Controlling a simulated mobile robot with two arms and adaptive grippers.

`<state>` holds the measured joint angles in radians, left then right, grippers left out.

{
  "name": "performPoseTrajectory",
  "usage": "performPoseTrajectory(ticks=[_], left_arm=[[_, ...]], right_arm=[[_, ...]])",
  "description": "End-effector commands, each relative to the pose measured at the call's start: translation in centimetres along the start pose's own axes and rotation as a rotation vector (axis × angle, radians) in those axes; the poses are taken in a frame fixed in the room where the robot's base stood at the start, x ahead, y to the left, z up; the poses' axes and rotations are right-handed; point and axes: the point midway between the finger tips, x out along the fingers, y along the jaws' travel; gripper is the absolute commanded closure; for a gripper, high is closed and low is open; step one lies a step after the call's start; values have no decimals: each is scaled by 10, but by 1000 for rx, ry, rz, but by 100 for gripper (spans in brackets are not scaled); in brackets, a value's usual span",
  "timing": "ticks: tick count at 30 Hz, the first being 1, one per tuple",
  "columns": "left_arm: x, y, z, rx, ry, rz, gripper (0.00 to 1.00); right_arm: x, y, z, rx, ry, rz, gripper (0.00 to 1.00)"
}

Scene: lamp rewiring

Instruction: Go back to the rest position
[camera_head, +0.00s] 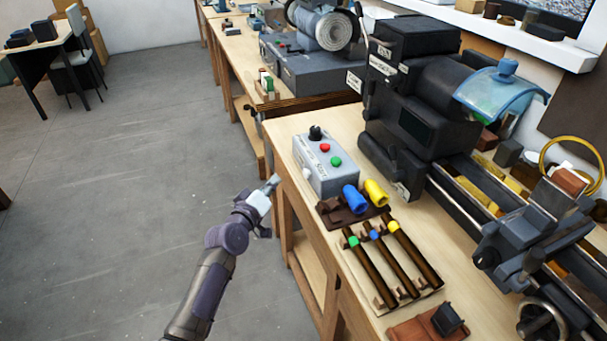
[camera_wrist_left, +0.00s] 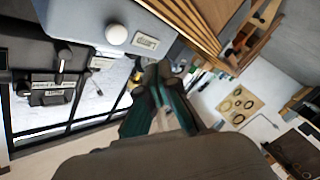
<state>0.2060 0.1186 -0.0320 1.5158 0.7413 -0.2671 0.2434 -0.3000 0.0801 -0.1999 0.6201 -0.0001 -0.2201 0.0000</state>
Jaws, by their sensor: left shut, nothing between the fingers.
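My left gripper (camera_head: 268,188) is beside the front edge of the wooden workbench (camera_head: 291,124), out over the floor, left of the grey control box. It is shut and empty. In the left wrist view its fingers (camera_wrist_left: 156,75) come together at the tips with nothing between them. My right gripper is in neither view.
A grey control box (camera_head: 318,174) with red and green buttons stands near the bench edge. Blue (camera_head: 355,198) and yellow (camera_head: 376,192) pieces, a rack of rods (camera_head: 388,262) and a dark lathe (camera_head: 420,110) are on the bench. Open floor (camera_head: 110,200) lies left.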

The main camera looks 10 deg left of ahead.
Motion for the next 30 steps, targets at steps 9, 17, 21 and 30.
performPoseTrajectory(ticks=[9, 17, 21, 30], left_arm=[[-2, -10, 10, 12, -17, -21, 100], [-33, -101, 101, 127, -177, -197, 100], [-68, -156, 159, 212, -296, -298, 100], [-178, -256, 274, 390, -579, -466, 100]], right_arm=[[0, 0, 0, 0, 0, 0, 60], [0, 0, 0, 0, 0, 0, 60], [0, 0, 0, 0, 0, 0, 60], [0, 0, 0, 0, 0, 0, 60]])
